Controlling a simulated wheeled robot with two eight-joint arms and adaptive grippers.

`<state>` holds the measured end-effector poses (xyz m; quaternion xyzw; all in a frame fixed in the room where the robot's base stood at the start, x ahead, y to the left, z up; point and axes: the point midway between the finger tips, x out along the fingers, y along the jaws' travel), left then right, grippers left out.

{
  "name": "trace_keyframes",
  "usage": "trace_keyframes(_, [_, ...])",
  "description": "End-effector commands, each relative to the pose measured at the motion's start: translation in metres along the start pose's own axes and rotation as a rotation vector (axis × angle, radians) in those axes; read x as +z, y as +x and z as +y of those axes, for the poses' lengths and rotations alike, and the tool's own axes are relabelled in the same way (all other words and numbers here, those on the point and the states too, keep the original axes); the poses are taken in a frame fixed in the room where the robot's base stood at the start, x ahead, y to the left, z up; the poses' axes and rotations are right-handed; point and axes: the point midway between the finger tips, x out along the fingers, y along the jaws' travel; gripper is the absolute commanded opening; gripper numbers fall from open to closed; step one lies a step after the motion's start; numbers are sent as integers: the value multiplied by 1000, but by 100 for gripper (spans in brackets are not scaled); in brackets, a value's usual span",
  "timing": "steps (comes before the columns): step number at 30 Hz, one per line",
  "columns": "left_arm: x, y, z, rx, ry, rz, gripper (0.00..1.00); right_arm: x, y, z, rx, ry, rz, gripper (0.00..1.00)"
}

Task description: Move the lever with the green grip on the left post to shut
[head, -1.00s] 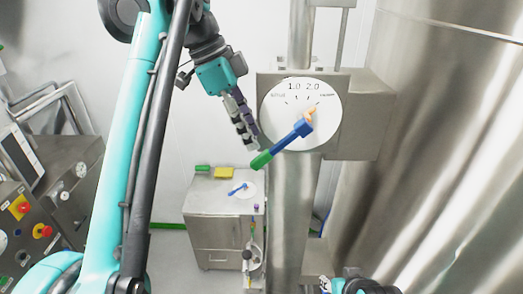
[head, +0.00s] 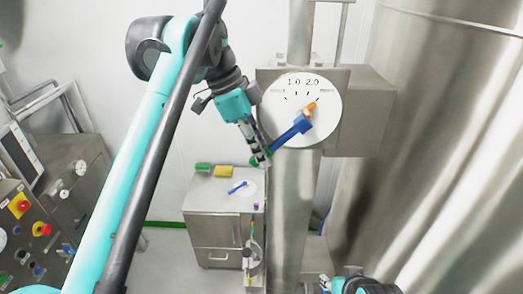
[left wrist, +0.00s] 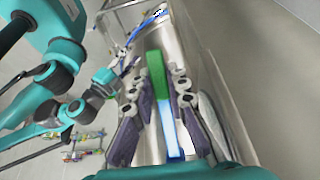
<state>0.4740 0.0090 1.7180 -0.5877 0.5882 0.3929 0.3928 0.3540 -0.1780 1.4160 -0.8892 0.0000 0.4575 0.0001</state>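The lever has a green grip (head: 254,161) and a blue arm (head: 290,138). It points down and left from a white dial (head: 292,95) on the grey post (head: 292,190). An orange pointer (head: 310,107) at its hub points up and right. My left gripper (head: 260,158) is at the grip end and partly hides it. In the left wrist view the fingers (left wrist: 160,100) stand open on either side of the lever, with the green grip (left wrist: 156,72) and blue arm (left wrist: 168,125) between them and gaps visible. My right gripper (head: 355,284) shows only partly at the bottom edge.
A grey box (head: 365,110) backs the dial. A large steel vessel (head: 450,170) fills the right side. A steel cabinet (head: 215,225) below carries a yellow block (head: 224,171), a green block and another small blue lever. A control panel (head: 30,235) stands at left.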

Motion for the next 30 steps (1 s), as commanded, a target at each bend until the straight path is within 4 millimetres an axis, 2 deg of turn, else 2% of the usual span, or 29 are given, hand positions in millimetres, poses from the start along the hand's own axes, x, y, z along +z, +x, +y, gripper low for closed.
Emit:
trace_keyframes(8, [0, 2, 0, -1, -1, 17, 0, 2, 2, 0, 0, 0, 0, 40])
trace_keyframes(14, [-1, 11, -1, -2, -2, 95, 0, 7, 10, 0, 0, 0, 0, 40])
trace_keyframes(21, [-9, 30, -1, -2, -4, 282, 0, 19, 27, 0, 0, 0, 0, 40])
trace_keyframes(30, [-29, 53, -1, -3, -1, 566, 0, 38, 53, 0, 0, 0, 0, 40])
